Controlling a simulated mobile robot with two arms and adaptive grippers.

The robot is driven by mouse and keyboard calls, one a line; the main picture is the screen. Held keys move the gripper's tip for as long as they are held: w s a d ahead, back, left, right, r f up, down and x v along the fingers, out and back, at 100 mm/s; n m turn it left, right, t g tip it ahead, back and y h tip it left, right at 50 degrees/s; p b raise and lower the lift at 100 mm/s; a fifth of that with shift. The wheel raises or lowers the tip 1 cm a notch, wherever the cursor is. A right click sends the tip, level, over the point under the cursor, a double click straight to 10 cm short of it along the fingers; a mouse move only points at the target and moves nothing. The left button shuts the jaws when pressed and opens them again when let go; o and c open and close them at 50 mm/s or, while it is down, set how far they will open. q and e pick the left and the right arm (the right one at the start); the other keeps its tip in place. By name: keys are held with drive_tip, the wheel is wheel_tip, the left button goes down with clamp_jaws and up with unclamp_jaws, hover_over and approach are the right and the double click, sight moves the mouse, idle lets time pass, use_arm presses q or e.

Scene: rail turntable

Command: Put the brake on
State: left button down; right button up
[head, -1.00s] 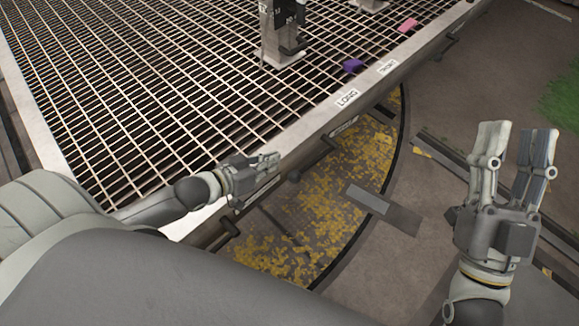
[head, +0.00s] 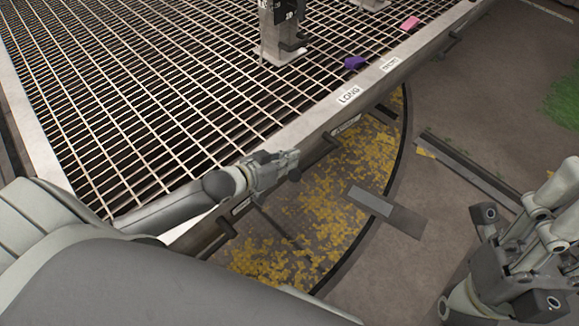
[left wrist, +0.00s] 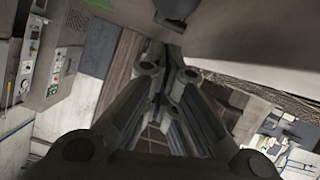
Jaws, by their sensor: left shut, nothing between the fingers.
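No part that I can surely name as the brake shows. Dark handles stick out along the edge of the turntable's grated deck (head: 150,85), one of them at the lower left (head: 224,228). My left gripper (head: 292,160) is at the deck's near edge, shut and empty; its closed fingers also show in the left wrist view (left wrist: 160,95). I cannot tell whether it touches the edge. A thin dark rod (head: 278,225) slants down below it. My right gripper (head: 553,205) is at the right, above the floor, partly cut off by the picture edge; its finger gap is unclear.
A grey post (head: 281,35) stands on the deck. A purple block (head: 355,62) and a pink block (head: 411,22) lie near the edge labels, one reading LONG (head: 349,95). Below is a curved pit with yellow leaves (head: 350,185) and a flat plate (head: 385,211) across its rim.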

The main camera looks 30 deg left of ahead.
use_arm(q)
drive_tip(key=shift+s+d+f, duration=0.1)
drive_tip(key=shift+s+f, duration=0.1)
drive_tip(key=shift+f, duration=0.55)
drive_tip(key=shift+s+f, duration=0.2)
drive_tip(key=shift+f, duration=0.45)
drive_tip(key=shift+s+f, duration=0.15)
drive_tip(key=shift+f, duration=0.45)
drive_tip(key=shift+r, duration=0.1)
